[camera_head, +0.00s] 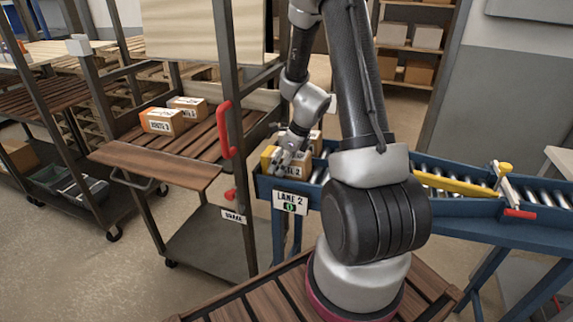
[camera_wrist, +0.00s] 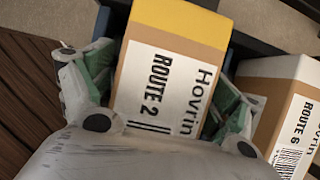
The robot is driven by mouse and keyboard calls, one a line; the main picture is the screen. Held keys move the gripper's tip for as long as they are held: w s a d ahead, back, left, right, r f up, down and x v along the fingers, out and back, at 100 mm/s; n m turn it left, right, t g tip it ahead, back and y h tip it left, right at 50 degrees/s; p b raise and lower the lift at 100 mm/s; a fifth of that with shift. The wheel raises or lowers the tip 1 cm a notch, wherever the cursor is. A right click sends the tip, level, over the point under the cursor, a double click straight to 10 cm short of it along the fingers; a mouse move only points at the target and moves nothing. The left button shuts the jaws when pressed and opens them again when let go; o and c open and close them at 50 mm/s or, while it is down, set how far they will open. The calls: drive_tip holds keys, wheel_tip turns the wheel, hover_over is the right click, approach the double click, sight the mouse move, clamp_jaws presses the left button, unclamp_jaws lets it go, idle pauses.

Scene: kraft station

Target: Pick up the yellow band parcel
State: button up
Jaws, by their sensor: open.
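The yellow band parcel (camera_wrist: 172,75) is a brown box with a yellow band at its far end and a white label reading "Hovrin" and "ROUTE 2". In the head view the parcel (camera_head: 268,157) sits at the left end of the blue conveyor, above the "LANE 2" sign. My gripper (camera_wrist: 165,95) is open, with a finger on each side of the parcel in the wrist view. I cannot tell whether the fingers touch it. In the head view my gripper (camera_head: 290,157) is over the parcel and partly hides it.
A "ROUTE 6" parcel (camera_wrist: 292,115) stands close on the right of it in the wrist view. The blue conveyor (camera_head: 450,217) runs right, with a yellow bar (camera_head: 455,184) across it. A wooden-shelved cart (camera_head: 155,165) holding two boxes (camera_head: 163,121) stands at the left.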

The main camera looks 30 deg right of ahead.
drive_tip(key=shift+f, duration=0.1)
idle(0.3)
drive_tip(key=c, duration=1.1)
